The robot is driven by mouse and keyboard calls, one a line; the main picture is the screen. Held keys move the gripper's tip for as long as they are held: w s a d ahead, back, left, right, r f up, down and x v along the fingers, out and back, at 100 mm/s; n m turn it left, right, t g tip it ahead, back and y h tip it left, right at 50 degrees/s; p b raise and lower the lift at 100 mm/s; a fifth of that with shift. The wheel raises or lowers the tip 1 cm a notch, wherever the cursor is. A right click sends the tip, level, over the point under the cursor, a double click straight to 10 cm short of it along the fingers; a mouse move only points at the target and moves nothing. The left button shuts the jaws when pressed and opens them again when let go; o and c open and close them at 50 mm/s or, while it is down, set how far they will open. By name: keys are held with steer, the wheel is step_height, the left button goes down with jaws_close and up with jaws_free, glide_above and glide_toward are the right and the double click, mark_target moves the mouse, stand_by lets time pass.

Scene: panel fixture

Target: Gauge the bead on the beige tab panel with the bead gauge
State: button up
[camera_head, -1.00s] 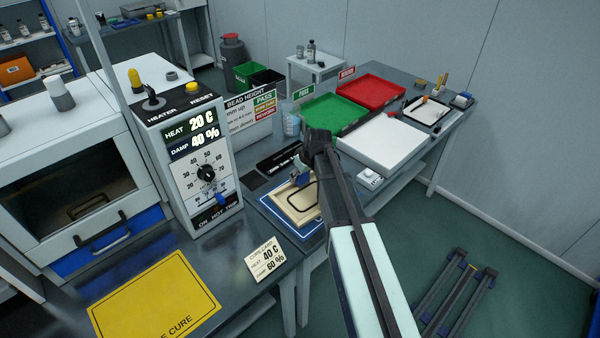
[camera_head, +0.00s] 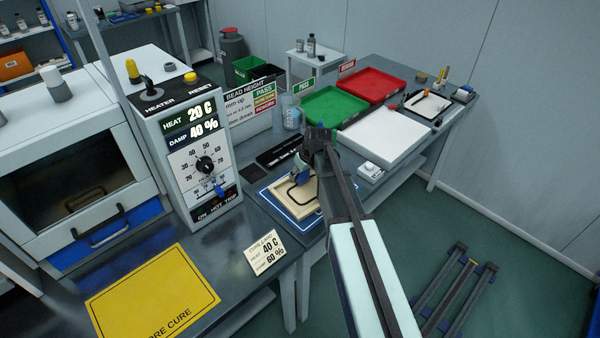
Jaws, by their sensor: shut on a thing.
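The beige tab panel (camera_head: 284,191) lies flat on a blue mat with a white outline (camera_head: 268,204) on the bench. A black bead loop runs around the panel's top face. My gripper (camera_head: 303,170) points down over the panel's back part, shut on a small blue piece, which looks like the bead gauge (camera_head: 298,173). My wrist and arm hide the panel's right side. I cannot tell whether the gauge touches the bead.
A control box (camera_head: 186,150) stands left of the panel, showing 20 C and 40 %. A cure card (camera_head: 266,254) stands in front.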

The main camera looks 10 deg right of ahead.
steer(key=shift+f+b, duration=0.35)
steer(key=shift+f, duration=0.1)
stand_by(1.6)
steer(key=shift+r, duration=0.1)
steer(key=shift+r+p, duration=2)
steer(key=shift+r, duration=1.9)
